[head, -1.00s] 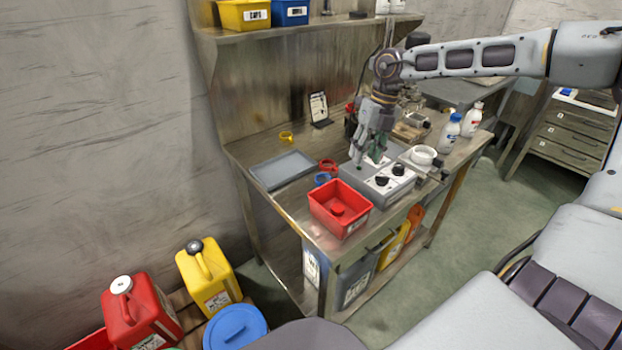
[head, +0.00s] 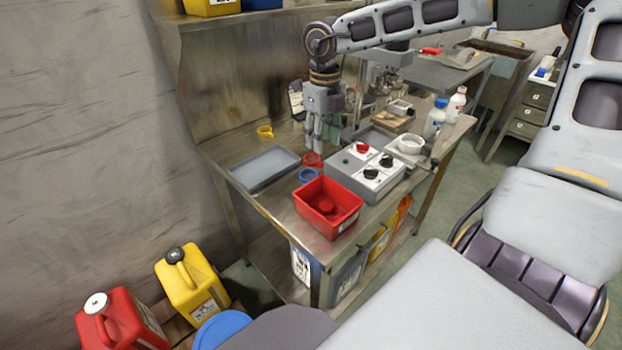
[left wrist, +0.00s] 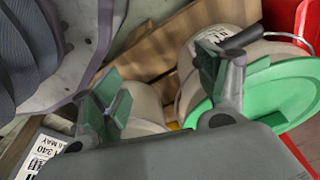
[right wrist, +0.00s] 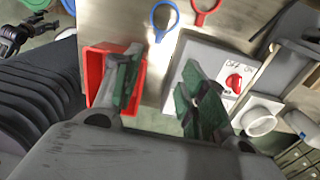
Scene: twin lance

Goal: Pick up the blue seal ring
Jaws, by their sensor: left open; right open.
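The blue seal ring (head: 308,176) lies on the metal bench, between the grey tray and the red bin. It also shows in the right wrist view (right wrist: 164,16), beyond the fingertips. A red ring (head: 312,160) lies just behind it. My right gripper (head: 318,145) points down over the bench, open and empty, above and behind the rings. In the right wrist view its green-padded fingers (right wrist: 158,90) are spread apart. My left gripper (left wrist: 160,95) is open and empty in the left wrist view, over buckets, one with a green lid.
The red bin (head: 341,224) holds a red item. Right of it stands a grey control box (head: 338,176) with knobs. A grey tray (head: 238,173) and a yellow ring (head: 265,131) lie to the left and back. Bottles (head: 435,120) stand at the right.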

